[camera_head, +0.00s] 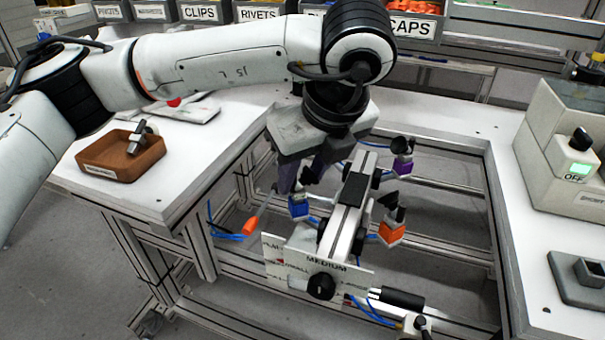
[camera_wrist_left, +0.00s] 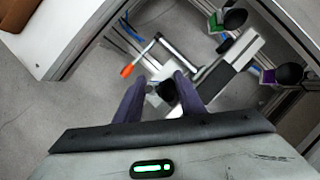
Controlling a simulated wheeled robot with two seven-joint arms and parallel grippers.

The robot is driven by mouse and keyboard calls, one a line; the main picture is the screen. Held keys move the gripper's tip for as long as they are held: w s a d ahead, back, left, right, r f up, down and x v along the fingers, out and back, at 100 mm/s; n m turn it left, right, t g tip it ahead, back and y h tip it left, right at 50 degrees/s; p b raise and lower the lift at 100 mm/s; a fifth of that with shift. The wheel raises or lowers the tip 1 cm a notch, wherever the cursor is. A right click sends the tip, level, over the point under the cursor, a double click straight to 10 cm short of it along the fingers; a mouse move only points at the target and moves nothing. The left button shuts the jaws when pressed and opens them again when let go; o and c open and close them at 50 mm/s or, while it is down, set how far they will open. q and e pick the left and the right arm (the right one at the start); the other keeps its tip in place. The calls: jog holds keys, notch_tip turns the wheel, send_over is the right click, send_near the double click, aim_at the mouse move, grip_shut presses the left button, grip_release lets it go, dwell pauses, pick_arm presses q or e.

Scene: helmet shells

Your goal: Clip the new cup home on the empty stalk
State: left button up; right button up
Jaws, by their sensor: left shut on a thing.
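My left gripper (camera_head: 296,186) reaches down over the left side of the fixture bar (camera_head: 337,232). In the left wrist view its two dark purple fingers (camera_wrist_left: 163,86) are shut on a small black cup (camera_wrist_left: 168,91). A blue block (camera_head: 298,207) lies just below the fingertips in the head view; I cannot tell whether the cup touches it. Other stalks carry black cups: one above a purple block (camera_head: 402,165), one above an orange block (camera_head: 391,234). The left wrist view also shows a cup above a green block (camera_wrist_left: 217,22). My right gripper is not in view.
An orange-handled lever (camera_head: 250,226) stands close left of the gripper. A panel marked MEDIUM with a black knob (camera_head: 321,287) is at the fixture's front. A brown tray (camera_head: 95,160) holding a grey piece is on the left table. A grey machine (camera_head: 560,150) stands right.

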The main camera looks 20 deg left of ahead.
pick_arm(q)
jog(key=shift+f, duration=0.25)
dwell(0.6)
jog(key=o, duration=1.1)
jog(key=shift+o, duration=0.2)
